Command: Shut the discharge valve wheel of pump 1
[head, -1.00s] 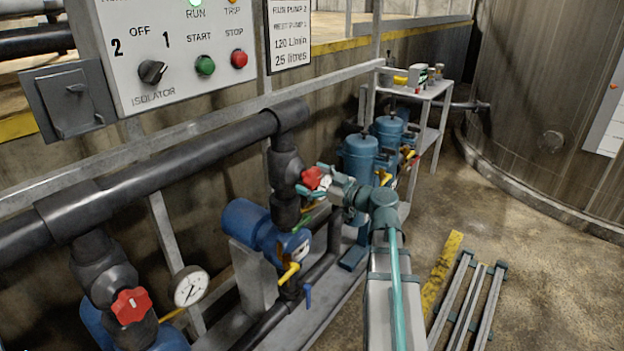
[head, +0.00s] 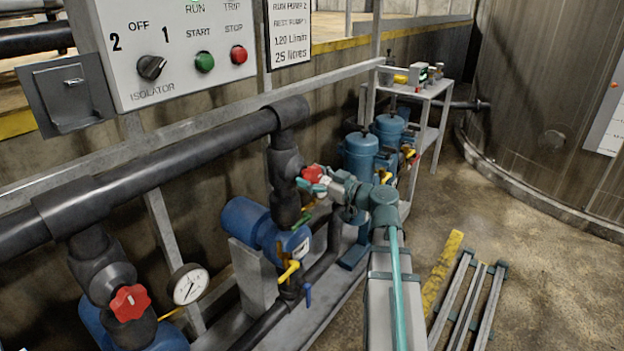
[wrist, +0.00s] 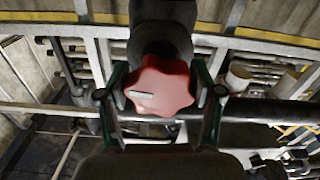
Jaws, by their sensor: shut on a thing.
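A red lobed valve wheel (head: 312,173) sits on the black vertical pipe at the right-hand pump in the head view. My gripper (head: 317,183) has its fingers around this wheel. In the wrist view the wheel (wrist: 160,88) lies between the two green fingers of my gripper (wrist: 161,92), one at each side, shut on it. A white mark shows on the wheel's left half. A second red wheel (head: 129,303) is on the left-hand pipe, away from my gripper. No pump number is readable on either wheel.
A control panel (head: 180,50) with an isolator knob (head: 151,67) hangs above the pipes. A gauge (head: 188,285) stands between the pumps. A yellow-handled valve (head: 289,271) is below my gripper. A metal rack (head: 468,300) lies on the floor at right.

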